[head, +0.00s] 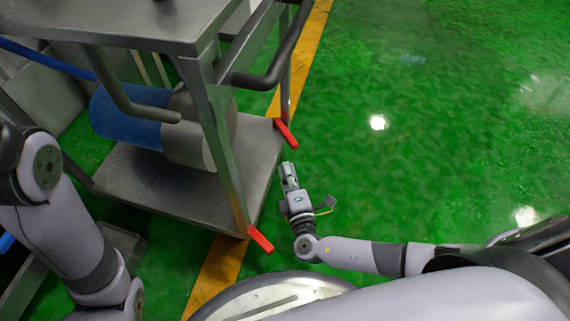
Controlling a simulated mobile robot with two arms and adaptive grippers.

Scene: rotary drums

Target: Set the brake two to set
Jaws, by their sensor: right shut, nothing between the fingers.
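Two red brake levers stick out from the feet of a metal cart (185,205). The far red lever (286,134) is at the cart's far right corner, and the near red lever (260,239) is at its near right corner. I cannot tell which one is brake two. Both slant down toward the floor. My right gripper (287,168) is shut and empty, pointing up in the picture. It is just below the far lever, with a small gap showing between them. My left arm shows at the left, but its gripper is out of view.
The cart's lower shelf carries a blue and grey cylinder (150,120). Bent handle bars (272,75) jut out from the cart's upper frame. A yellow floor line (215,270) runs beneath the cart. The green floor (430,130) to the right is clear.

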